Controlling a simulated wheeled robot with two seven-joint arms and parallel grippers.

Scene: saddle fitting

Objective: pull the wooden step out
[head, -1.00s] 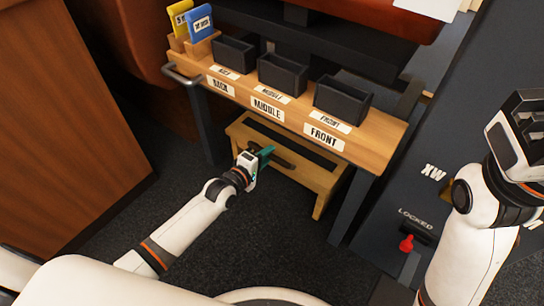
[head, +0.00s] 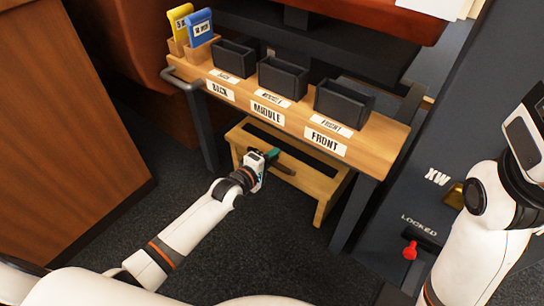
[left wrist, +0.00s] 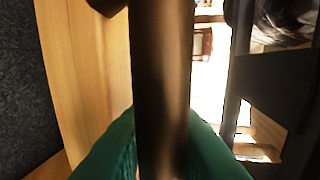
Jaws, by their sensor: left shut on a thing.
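The wooden step (head: 318,187) stands on the dark carpet under the wooden bench, with its front face and one leg showing. A dark bar handle (head: 287,168) runs along its front. My left gripper (head: 271,156), with green fingers, is shut on this handle near its left end. In the left wrist view the dark bar (left wrist: 160,80) passes between the green fingers, with light wood (left wrist: 85,70) beside it. The left fingers and hand hide part of the step's front. My right arm is at the right edge, with its fingers out of the picture.
The bench (head: 375,148) above holds several black bins (head: 283,77) and blue (head: 199,27) and yellow cards. Its dark leg (head: 352,213) stands right of the step. A red knob (head: 410,250) is on the right panel. Carpet in front of the step is clear except for my arm.

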